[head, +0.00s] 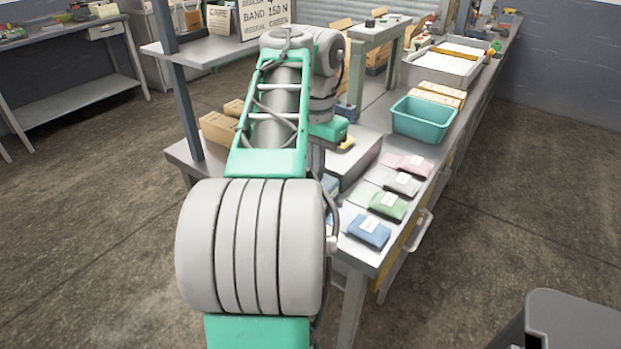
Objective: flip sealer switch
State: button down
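My grey and green arm reaches forward over the workbench (368,252), and its wrist end hangs above the bench's left part. My gripper is hidden behind my own arm, so its fingers do not show. No switch can be made out clearly. A sign (263,14) with partly cut-off text, including "BAND 150 N", stands on the shelf at the back left.
A teal bin (424,118) stands on the bench's right side. Several coloured packets, including a blue one (369,231) and a green one (388,205), lie near the front edge. A shelf post (179,85) rises left of my arm. Cardboard boxes (218,128) sit behind my arm.

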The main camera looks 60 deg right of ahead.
notch_tip(320, 180, up, 6)
jog(key=p, duration=0.5)
